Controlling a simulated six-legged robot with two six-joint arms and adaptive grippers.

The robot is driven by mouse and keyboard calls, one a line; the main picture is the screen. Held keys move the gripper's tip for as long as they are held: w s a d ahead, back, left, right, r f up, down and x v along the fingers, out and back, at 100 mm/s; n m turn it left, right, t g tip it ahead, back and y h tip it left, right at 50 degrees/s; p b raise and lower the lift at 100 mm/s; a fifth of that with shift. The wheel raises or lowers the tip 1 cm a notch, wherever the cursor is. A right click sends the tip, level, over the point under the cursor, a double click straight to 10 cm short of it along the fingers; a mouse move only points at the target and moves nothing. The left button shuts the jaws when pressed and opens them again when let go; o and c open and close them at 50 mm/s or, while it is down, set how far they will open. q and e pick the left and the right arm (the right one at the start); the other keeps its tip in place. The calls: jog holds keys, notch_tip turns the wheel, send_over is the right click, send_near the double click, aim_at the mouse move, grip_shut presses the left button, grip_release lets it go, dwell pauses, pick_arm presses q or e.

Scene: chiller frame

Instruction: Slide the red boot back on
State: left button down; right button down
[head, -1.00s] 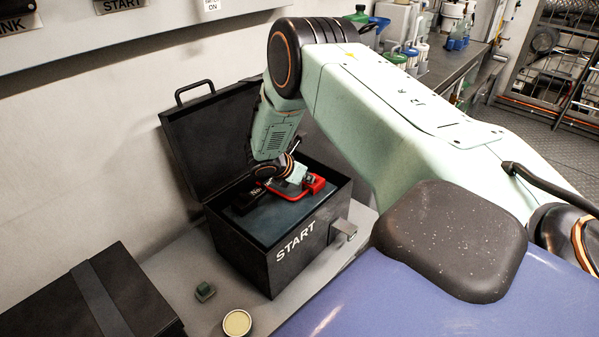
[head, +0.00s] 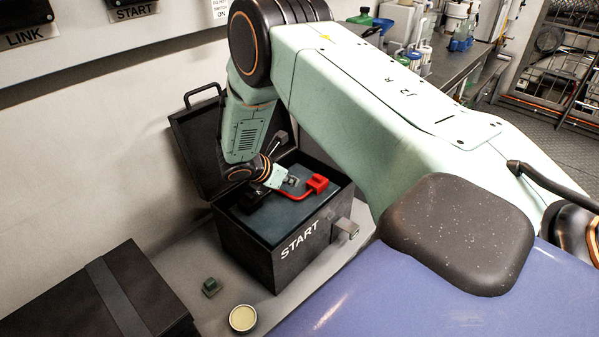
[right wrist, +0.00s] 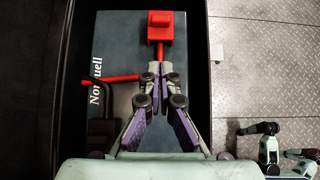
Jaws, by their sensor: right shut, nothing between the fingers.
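The red boot (head: 317,184) is a small block on a bent red lead (head: 292,196), over the blue-grey battery top (head: 275,222) inside the open black START box (head: 250,245). In the right wrist view the boot (right wrist: 161,27) is at the top, with the lead (right wrist: 122,78) running down from it and bending left. My right gripper (head: 288,182) is shut and empty, just left of the boot. In the right wrist view its fingertips (right wrist: 160,70) overlap the lead below the boot; I cannot tell if they touch it. What lies under the boot is hidden. My left gripper is not in view.
The box's raised lid (head: 195,140) stands behind my right gripper, near the wall. A dark case (head: 95,295), a small green block (head: 211,287) and a round tin (head: 242,319) are at the lower left. A latch (head: 345,228) sticks out of the box's right side.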

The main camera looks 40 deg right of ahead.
jog(key=v, duration=0.3)
jog(key=shift+a+r+p, duration=0.15)
jog(key=shift+r+p, duration=0.05)
jog(key=shift+p, duration=0.1)
jog(key=shift+a, duration=0.1)
dwell(0.3)
